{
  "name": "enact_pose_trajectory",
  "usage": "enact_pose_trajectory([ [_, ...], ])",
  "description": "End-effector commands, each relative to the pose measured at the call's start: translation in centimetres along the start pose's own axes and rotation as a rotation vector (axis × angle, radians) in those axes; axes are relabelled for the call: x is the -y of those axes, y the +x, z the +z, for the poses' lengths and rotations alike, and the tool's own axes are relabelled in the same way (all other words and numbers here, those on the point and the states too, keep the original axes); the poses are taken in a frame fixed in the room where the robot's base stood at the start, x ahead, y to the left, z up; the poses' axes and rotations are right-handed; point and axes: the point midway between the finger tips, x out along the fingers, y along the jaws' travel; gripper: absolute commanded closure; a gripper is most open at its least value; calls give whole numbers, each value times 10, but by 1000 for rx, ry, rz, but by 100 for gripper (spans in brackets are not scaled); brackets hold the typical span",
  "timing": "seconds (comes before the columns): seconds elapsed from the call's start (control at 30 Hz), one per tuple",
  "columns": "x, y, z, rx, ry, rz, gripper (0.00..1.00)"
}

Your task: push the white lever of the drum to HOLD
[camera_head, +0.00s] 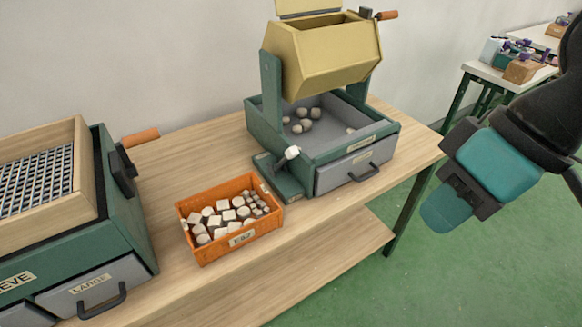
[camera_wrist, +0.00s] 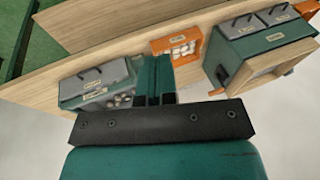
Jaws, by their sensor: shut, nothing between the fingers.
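The drum (camera_head: 330,55) is a yellow faceted body on a green frame, with several pale pieces in the grey bin below it. Its white lever (camera_head: 291,153) sticks up from a green block at the front left of the frame. I cannot read any HOLD mark. My gripper (camera_head: 445,208) is shut and empty, in the air to the right of the bench, well apart from the lever. In the wrist view the shut fingers (camera_wrist: 155,75) cover part of the drum's frame (camera_wrist: 95,90), and the lever cannot be made out there.
A sieve box (camera_head: 130,220) with an orange handle is at the far left. The drum's drawer (camera_head: 335,175) has a dark handle. A white table (camera_head: 490,73) stands at the back right.

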Motion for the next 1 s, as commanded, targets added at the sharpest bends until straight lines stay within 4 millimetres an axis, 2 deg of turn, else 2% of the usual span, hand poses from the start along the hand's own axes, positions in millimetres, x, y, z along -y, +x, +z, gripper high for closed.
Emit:
enact_pose_trajectory([
  [0.07, -4, 11, -4, -23, -16, 1, 100],
  [0.17, -16, 41, -20, -112, -71, 11, 100],
  [0.33, -53, 122, -74, -407, -283, 110, 100],
  [0.4, -72, 153, -99, -547, -395, 197, 100],
  [0.5, -95, 189, -128, -733, -558, 358, 100],
  [0.6, -115, 220, -150, -899, -723, 556, 100],
  [0.77, -134, 261, -165, -1119, -975, 935, 100],
  [0.9, -135, 286, -160, -1259, -1141, 1269, 100],
  [1.0, -132, 297, -150, -1327, -1212, 1464, 100],
])
